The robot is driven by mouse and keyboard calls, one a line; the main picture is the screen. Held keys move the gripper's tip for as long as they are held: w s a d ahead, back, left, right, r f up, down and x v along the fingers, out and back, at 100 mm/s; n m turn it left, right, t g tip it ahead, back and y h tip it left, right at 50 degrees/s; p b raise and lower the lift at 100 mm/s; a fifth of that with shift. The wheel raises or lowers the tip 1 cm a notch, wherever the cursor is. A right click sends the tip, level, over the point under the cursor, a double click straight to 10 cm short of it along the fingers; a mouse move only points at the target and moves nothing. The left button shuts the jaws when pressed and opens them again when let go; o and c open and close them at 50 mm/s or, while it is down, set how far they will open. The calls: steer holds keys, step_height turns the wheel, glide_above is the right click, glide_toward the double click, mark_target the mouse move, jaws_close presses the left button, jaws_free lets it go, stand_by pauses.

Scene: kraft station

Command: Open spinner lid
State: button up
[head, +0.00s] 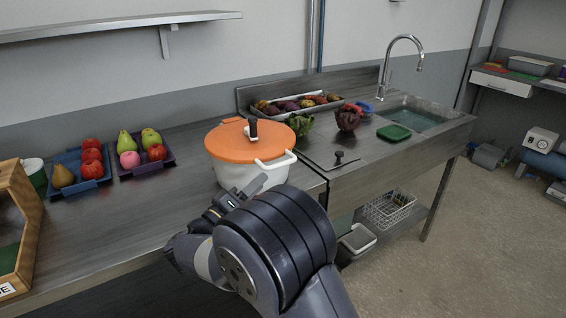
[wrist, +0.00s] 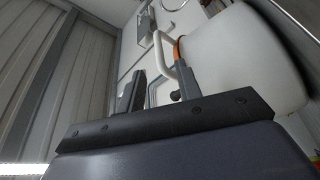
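The spinner (head: 232,174) is a white pot on the steel counter, with an orange lid (head: 228,143) seated on top. A dark knob (head: 253,129) stands upright on the lid, and a white handle (head: 277,163) sticks out at the right. The spinner's white body (wrist: 240,60), a sliver of orange lid and a white handle (wrist: 160,52) show just beyond the fingers.
Blue (head: 62,189) and purple (head: 126,172) fruit trays sit left of the spinner. A wooden box (head: 17,232) stands at the near left. Greens (head: 299,125), a long vegetable tray and the sink (head: 425,117) lie to the right. The counter between fruit and spinner is clear.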

mark_target(280, 164)
steer(key=p+x, duration=0.1)
steer(key=x, duration=0.8)
steer(key=shift+w+d, duration=0.1)
jaws_close()
steer(key=shift+p, duration=0.3)
